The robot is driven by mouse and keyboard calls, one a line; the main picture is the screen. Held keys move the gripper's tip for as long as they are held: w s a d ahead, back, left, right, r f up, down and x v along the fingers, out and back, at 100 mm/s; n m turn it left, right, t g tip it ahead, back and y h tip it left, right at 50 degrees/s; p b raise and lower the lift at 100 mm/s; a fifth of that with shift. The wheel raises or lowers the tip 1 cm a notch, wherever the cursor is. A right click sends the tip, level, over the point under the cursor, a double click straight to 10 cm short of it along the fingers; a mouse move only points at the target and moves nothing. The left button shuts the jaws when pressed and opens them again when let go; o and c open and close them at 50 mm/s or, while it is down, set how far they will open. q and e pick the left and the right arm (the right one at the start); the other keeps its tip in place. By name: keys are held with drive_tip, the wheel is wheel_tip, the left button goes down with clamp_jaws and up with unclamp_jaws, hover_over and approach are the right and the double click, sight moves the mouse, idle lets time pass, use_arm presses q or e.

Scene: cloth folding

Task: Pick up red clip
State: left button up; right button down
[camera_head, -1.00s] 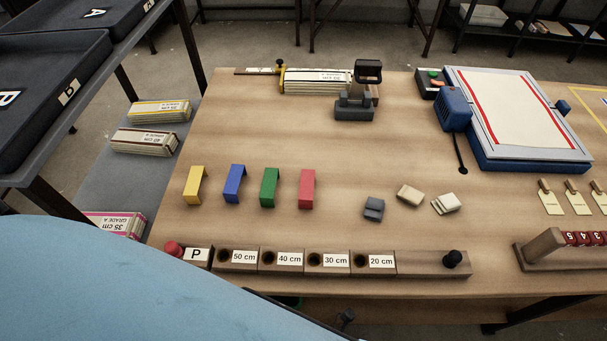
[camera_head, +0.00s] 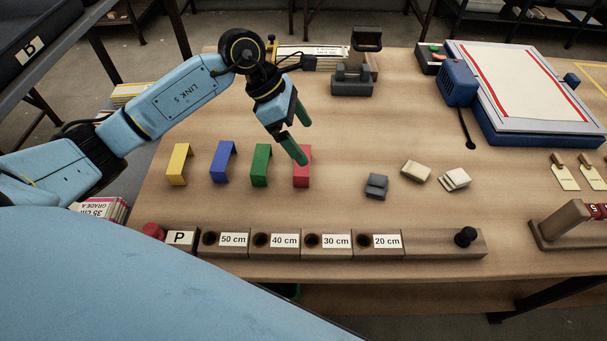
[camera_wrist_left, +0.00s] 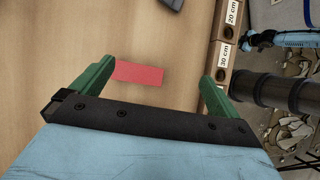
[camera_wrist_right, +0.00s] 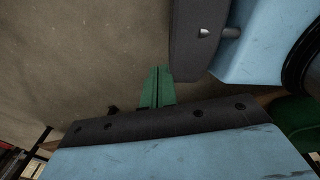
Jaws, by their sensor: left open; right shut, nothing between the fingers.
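The red clip (camera_head: 302,172) stands on the table at the right end of the row of coloured clips. In the left wrist view the red clip (camera_wrist_left: 138,74) lies between the two green fingers, close to the left-hand one. My left gripper (camera_head: 296,135) is open and empty, pointing down above the red clip, and one finger partly covers its top in the head view. I cannot tell whether that finger touches it. My right gripper (camera_wrist_right: 157,88) is shut with its fingers together and empty, seen only in its own wrist view over bare floor.
Green (camera_head: 261,166), blue (camera_head: 223,162) and yellow (camera_head: 179,165) clips stand left of the red one. A wooden rack with length labels (camera_head: 430,242) runs along the front edge. A grey block (camera_head: 377,186) and pale blocks (camera_head: 416,171) lie to the right.

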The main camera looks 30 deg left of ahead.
sight(300, 175)
use_arm(q)
drive_tip(key=a+r+y, duration=0.1)
drive_tip(key=a+y, duration=0.1)
drive_tip(key=a, duration=0.3)
drive_tip(key=shift+t, duration=0.3)
drive_tip(key=b+x, duration=0.1)
drive_tip(key=x, duration=0.5)
drive_tip(key=shift+d, duration=0.2)
drive_tip(key=shift+w+d+f, duration=0.1)
drive_tip(key=shift+d+f, duration=0.1)
drive_tip(key=shift+f, duration=0.4)
drive_tip(key=b+x, duration=0.1)
drive_tip(key=x, duration=0.4)
drive_tip(key=shift+d+f, duration=0.1)
drive_tip(key=shift+f, duration=0.05)
use_arm(e)
drive_tip(key=f, duration=0.1)
drive_tip(key=d+f, duration=0.1)
drive_tip(key=shift+w+d+f, duration=0.1)
drive_tip(key=shift+d+f, duration=0.1)
drive_tip(key=shift+f, duration=0.15)
use_arm(q)
drive_tip(key=c, duration=0.4)
use_arm(e)
drive_tip(key=shift+w, duration=0.15)
